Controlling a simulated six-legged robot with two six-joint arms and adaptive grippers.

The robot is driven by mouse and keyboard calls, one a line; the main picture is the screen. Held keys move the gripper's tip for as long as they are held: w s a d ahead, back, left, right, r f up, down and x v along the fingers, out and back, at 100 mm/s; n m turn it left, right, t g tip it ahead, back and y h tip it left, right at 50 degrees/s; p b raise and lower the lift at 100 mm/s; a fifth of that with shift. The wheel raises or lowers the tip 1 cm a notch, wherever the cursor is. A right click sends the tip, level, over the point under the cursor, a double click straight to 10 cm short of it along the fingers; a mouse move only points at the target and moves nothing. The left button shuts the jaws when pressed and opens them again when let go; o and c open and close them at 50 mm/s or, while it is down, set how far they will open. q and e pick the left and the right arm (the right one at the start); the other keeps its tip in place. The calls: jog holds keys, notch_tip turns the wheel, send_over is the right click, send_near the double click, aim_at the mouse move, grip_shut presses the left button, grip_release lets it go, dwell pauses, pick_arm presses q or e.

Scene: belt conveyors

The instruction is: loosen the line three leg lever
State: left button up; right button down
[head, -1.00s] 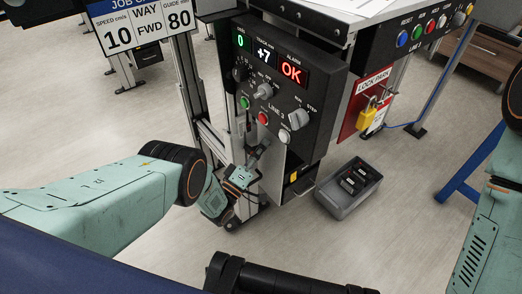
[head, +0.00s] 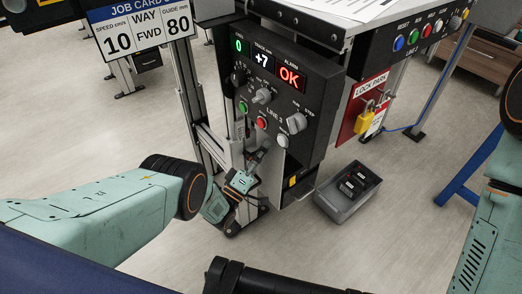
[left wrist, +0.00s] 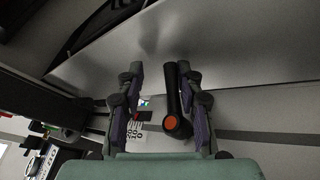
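The line three panel (head: 275,85) is dark, with lit displays, knobs and buttons. The leg (head: 205,130) is a pale metal post below and left of it. My left gripper (head: 262,155) is beside the leg under the panel. In the left wrist view, a black lever (left wrist: 171,85) with an orange round end stands between the two fingers of my left gripper (left wrist: 160,85). The fingers are apart, and the lever is nearer the right finger, with a gap on its left. In the head view I cannot make out the lever. My right gripper is out of view.
A grey bin (head: 345,208) with dark items stands on the floor right of the panel. A red lock board (head: 365,105) with a yellow padlock is behind it. A job card (head: 140,25) hangs at upper left. A blue frame leg (head: 470,175) is at right.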

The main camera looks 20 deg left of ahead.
pick_arm(q)
jog(key=shift+w+a, duration=0.1)
jog(key=shift+a, duration=0.15)
jog(key=shift+s+a+f, duration=0.1)
jog(key=shift+s+f, duration=0.05)
jog(key=shift+s, duration=0.05)
jog(key=v, duration=1.1)
jog(key=shift+s, duration=0.35)
jog(key=shift+f, duration=0.1)
